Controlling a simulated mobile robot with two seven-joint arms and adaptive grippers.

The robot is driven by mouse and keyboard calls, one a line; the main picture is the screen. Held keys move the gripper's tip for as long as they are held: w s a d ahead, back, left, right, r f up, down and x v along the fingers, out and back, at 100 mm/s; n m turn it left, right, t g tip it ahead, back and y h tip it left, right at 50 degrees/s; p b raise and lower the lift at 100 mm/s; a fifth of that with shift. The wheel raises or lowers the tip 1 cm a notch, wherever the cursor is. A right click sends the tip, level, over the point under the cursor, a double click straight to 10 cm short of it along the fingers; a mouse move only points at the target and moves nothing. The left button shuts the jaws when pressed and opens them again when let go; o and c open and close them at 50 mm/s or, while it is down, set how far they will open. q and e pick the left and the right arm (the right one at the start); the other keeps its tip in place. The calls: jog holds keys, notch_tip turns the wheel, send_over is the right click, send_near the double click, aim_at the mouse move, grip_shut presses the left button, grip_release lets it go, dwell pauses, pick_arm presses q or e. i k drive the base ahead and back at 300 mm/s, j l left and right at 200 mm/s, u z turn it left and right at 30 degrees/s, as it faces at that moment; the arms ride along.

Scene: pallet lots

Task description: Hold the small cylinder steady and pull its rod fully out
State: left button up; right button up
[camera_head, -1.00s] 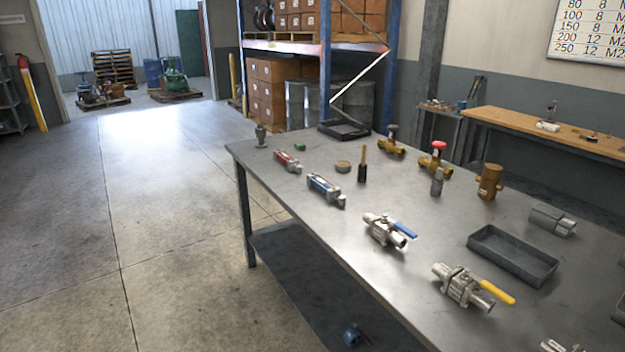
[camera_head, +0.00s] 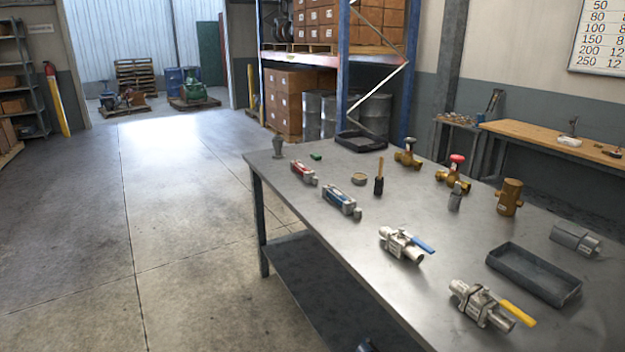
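Two rod cylinders lie on the grey metal table (camera_head: 300,222). The smaller one (camera_head: 304,172) has a red body with metal ends and lies near the table's far left edge. The larger cylinder (camera_head: 341,200) has a blue body and lies a little nearer to me. How far the rod of the small cylinder stands out is too small to tell. Neither of my grippers is in view.
On the table are a blue-handled valve (camera_head: 405,244), a yellow-handled valve (camera_head: 488,304), a black tray (camera_head: 533,276), a brush (camera_head: 379,177) and brass valves (camera_head: 407,154). The floor (camera_head: 185,255) left of the table is clear. A pallet rack (camera_head: 340,60) stands behind.

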aim_at(296, 165)
jog(key=z, duration=0.55)
jog(key=i+j+z, duration=0.3)
jog(key=j, duration=0.15)
jog(key=i+j+z, duration=0.1)
jog(key=j+z, duration=0.2)
jog(key=j, duration=0.2)
jog(key=i+j+z, duration=0.15)
jog(key=j+z, duration=0.2)
jog(key=j, duration=0.2)
jog(key=j+z, duration=0.3)
jog(key=j, duration=0.25)
